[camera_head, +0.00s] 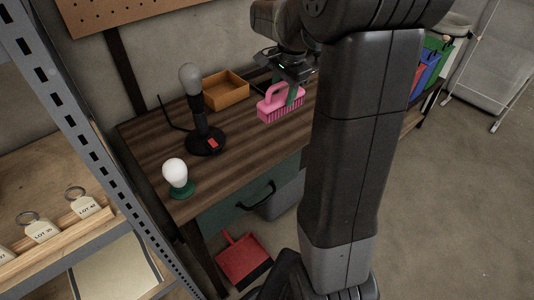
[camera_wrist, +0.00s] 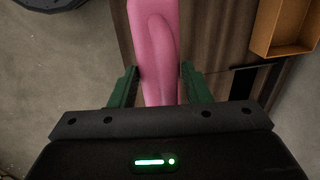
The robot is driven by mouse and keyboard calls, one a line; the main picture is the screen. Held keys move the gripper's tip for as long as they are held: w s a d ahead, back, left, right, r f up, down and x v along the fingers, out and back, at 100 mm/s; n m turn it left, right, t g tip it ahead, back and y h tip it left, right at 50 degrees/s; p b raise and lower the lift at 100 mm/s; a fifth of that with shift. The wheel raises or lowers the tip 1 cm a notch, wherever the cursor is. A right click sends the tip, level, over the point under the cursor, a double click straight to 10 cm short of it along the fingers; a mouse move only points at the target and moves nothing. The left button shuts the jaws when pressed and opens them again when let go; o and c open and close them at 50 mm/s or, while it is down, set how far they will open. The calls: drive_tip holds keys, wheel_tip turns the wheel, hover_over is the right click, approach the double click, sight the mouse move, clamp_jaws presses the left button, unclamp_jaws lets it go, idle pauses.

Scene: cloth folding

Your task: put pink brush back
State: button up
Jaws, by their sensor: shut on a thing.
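The pink brush (camera_head: 281,104) has a looped handle and pink bristles, and it is at the back right of the wooden table in the head view. My gripper (camera_head: 296,94) is shut on its handle from above. In the wrist view the pink brush (camera_wrist: 155,50) runs up between the green fingers of my gripper (camera_wrist: 157,88). Whether the bristles touch the tabletop I cannot tell. My arm hides part of the table to the right.
An orange tray (camera_head: 226,92) lies left of the brush on the table (camera_head: 240,140). A black stand with a grey bulb (camera_head: 191,78) and a white bulb on a green base (camera_head: 175,173) stand further left. A red dustpan (camera_head: 243,258) is on the floor. A metal shelf (camera_head: 75,130) is at left.

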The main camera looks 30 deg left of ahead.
wheel_tip(320, 180, down, 10)
drive_tip(key=shift+s+d, duration=0.1)
drive_tip(key=shift+s, duration=0.05)
idle(0.3)
drive_tip(key=shift+f, duration=0.1)
drive_tip(key=o, duration=0.9)
drive_tip(key=r, duration=0.4)
drive_tip(key=d+r, duration=0.1)
drive_tip(key=r, duration=0.7)
drive_tip(key=shift+s+d, duration=0.4)
